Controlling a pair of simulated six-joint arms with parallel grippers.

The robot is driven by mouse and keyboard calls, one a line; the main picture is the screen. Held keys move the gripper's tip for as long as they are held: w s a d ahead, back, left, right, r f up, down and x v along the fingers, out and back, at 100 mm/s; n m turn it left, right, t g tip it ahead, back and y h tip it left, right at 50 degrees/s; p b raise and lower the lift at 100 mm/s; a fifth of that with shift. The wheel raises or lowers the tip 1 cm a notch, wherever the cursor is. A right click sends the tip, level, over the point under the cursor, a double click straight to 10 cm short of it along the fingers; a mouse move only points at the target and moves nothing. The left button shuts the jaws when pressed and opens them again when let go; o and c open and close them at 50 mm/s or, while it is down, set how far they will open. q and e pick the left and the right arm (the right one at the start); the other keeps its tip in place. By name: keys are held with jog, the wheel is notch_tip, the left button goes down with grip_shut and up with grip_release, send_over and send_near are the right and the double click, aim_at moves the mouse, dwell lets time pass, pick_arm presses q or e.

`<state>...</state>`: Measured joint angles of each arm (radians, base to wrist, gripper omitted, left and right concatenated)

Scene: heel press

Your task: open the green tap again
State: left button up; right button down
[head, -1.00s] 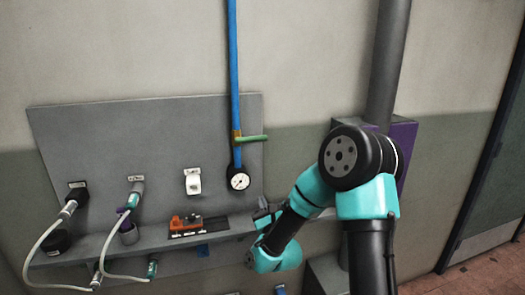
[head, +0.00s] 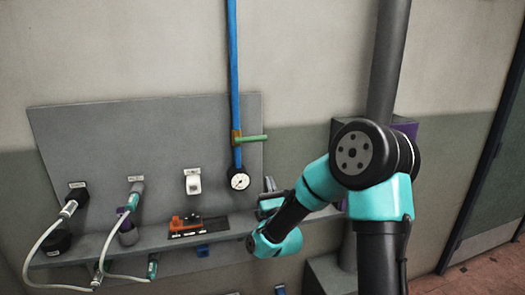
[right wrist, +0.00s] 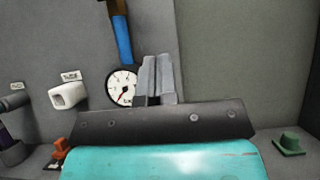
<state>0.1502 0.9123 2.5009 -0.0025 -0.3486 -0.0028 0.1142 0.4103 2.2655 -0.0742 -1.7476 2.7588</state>
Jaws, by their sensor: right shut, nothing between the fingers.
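The green tap's lever (head: 252,138) sticks out level to the right, across the upright blue pipe (head: 234,70), from a brass-coloured body (head: 236,137). A round gauge (head: 239,181) hangs below it and also shows in the right wrist view (right wrist: 122,87). The green lever is not visible in the right wrist view. My right gripper (head: 269,184) is just right of the gauge and below the lever, apart from it. Its fingers point up and are shut and empty, as the right wrist view shows (right wrist: 155,80). My left gripper is not in view.
A grey panel (head: 110,130) with a shelf (head: 160,240) carries hoses (head: 42,238), a white fitting (head: 193,182) and an orange-and-black item (head: 186,223). A thick grey pipe (head: 388,60) stands at right. The wall right of the lever is clear.

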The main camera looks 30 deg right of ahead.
aim_at(250, 140)
jog(key=w+d+r, duration=0.2)
jog(key=w+r, duration=0.5)
jog(key=r, duration=0.1)
jog(key=shift+w+r, duration=0.25)
jog(key=shift+r, duration=0.1)
jog(key=shift+n+y, duration=0.4)
